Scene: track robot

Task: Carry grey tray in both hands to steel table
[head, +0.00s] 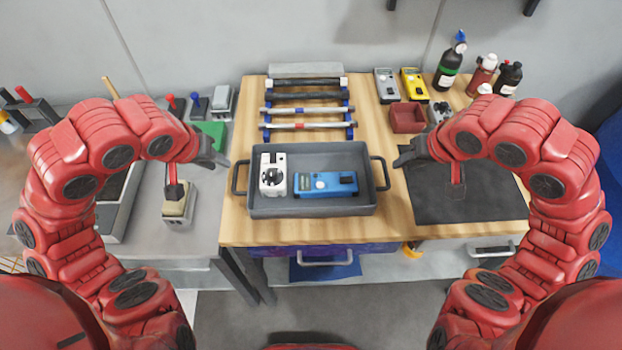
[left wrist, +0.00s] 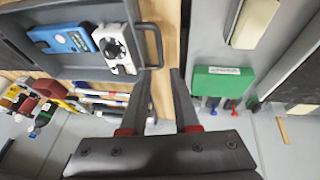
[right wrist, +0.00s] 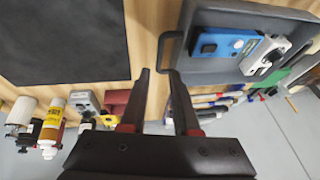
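The grey tray (head: 312,211) rests on a wooden-topped workbench (head: 235,228). A white device (head: 272,175) and a blue device (head: 326,184) lie inside it. Its left handle (left wrist: 157,46) is just beyond my left gripper (left wrist: 160,74). Its right handle (right wrist: 167,50) is just beyond my right gripper (right wrist: 159,72). Both grippers are open with nothing between their fingers. In the head view my left gripper (head: 216,158) and right gripper (head: 402,156) flank the tray. A grey-topped table (head: 196,240) stands at the left, possibly the steel table.
Behind the tray lie several rods (head: 306,110) on a rack. A dark mat (head: 470,200) lies at the right. A red bin (head: 407,118) and several bottles (head: 448,72) stand at the back right. A green box (head: 210,133) and a wooden-headed brush-like tool (head: 178,208) occupy the left table.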

